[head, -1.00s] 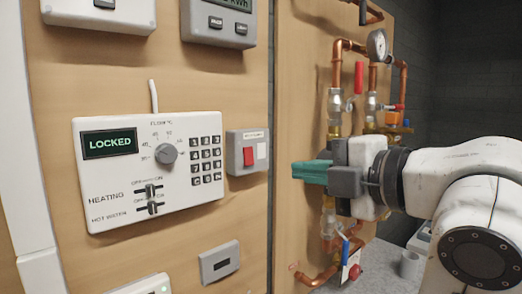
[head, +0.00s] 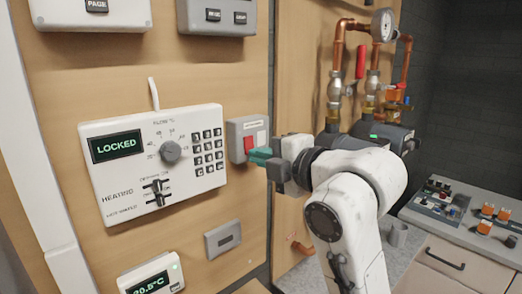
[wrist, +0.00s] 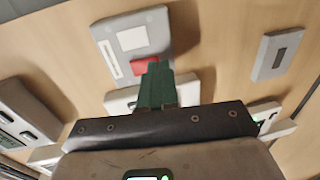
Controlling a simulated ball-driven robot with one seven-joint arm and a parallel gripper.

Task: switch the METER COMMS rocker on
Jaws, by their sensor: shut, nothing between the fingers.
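A small grey switch box (head: 236,128) is mounted on the wooden board, right of the white control panel. It has a red rocker (head: 250,142), a white part beside it, and a label too small to read. My gripper (head: 257,155) is shut and empty, its green fingertips right at the lower part of the red rocker. In the wrist view the fingers (wrist: 155,82) point at the box (wrist: 125,30) and cover part of the red rocker (wrist: 142,65). I cannot tell whether they touch it, or which way the rocker is tipped.
The white control panel (head: 110,180) reads LOCKED and has a knob, keypad and sliders. A small grey box (head: 222,239) and a thermostat (head: 152,278) sit below. Copper pipes with a gauge (head: 382,25) are behind my arm. A counter (head: 480,225) with small parts stands right.

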